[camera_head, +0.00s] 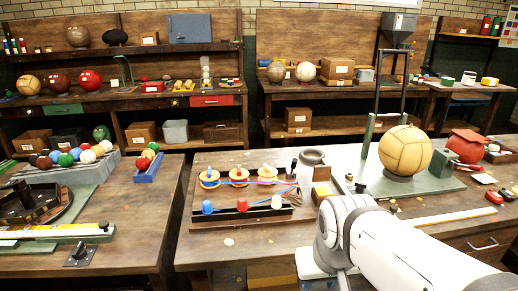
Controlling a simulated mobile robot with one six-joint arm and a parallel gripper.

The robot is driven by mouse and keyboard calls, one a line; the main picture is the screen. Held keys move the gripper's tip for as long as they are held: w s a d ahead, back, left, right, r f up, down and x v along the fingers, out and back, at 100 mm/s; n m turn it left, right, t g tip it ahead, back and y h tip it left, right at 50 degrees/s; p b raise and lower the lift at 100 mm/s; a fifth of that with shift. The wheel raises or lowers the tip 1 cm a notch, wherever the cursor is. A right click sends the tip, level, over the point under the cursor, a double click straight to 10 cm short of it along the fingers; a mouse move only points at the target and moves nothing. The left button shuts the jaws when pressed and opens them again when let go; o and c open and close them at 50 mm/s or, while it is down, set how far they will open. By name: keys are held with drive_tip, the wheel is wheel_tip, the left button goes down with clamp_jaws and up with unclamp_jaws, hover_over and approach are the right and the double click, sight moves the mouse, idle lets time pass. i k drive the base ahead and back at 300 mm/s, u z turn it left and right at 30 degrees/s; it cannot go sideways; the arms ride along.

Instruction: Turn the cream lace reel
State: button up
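A wooden board (222,225) on the near bench holds three reels in a row at its back. The rightmost reel (268,173) looks wood-coloured with a pale centre and seems to be the cream lace reel. The reel beside it (239,175) has a red centre, and the leftmost reel (209,179) a blue one. Blue and red laces run from the reels toward the right. Blue (207,207), red (241,205) and white (277,202) pegs stand in front. My white arm fills the lower right, right of the board. My gripper is not visible.
A grey cup (312,159) and a wooden block (322,173) stand right of the board. A tan ball (405,150) sits on a green base beyond my arm. A gap separates the near bench from the left bench (140,215).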

sight(267, 173)
drive_tip(key=i, duration=1.05)
drive_tip(key=u, duration=0.05)
